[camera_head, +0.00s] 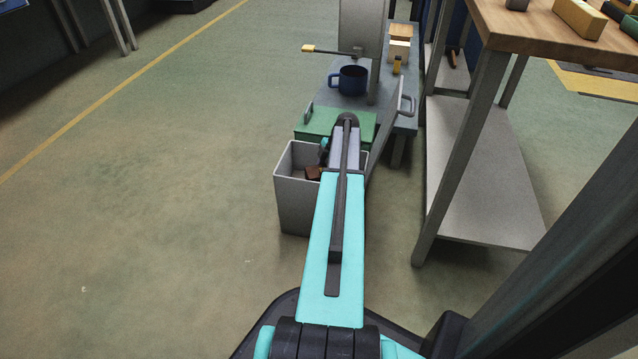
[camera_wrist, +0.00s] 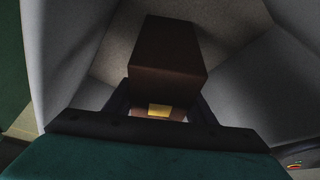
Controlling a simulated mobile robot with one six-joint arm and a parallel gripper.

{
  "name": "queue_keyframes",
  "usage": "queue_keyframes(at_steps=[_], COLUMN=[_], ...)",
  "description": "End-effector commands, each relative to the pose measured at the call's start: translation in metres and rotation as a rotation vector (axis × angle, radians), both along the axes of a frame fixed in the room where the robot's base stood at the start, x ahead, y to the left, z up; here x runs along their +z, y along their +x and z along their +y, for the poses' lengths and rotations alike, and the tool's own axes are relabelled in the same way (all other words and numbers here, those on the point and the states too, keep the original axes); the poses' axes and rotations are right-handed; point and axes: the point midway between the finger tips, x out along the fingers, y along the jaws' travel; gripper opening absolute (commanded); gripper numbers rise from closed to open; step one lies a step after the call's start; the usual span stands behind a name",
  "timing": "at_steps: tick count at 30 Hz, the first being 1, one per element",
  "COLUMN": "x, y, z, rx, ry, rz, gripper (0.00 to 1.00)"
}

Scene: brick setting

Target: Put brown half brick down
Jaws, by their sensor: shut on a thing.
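The brown half brick (camera_wrist: 168,55) is between the fingers of my gripper (camera_wrist: 160,112) in the wrist view. My gripper is shut on it and is inside a grey open-topped bin (camera_head: 297,200). The bin's pale walls surround the brick in the wrist view. Whether the brick touches the bin floor, I cannot tell. In the head view a brown piece (camera_head: 313,173) shows inside the bin beside my arm; my arm hides the gripper's fingers and part of the bin.
A wooden-topped workbench (camera_head: 540,35) with a lower shelf stands on the right. The floor on the left is clear.

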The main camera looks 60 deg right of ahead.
Motion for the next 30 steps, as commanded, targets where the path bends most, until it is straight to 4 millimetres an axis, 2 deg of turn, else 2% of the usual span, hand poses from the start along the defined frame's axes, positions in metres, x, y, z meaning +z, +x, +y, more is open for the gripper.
queue_keyframes(at_steps=[13,14,16,30], x=[-0.0019,-0.0026,-0.0025,0.0023], y=[0.0010,0.0007,0.0008,0.0004], z=[0.0003,0.0005,0.0006,0.0001], rx=[0.001,0.001,0.001,0.001], ry=[0.000,0.000,0.000,0.000], rz=[-0.002,0.000,0.000,0.000], gripper=[0.08,0.55,0.67,0.69])
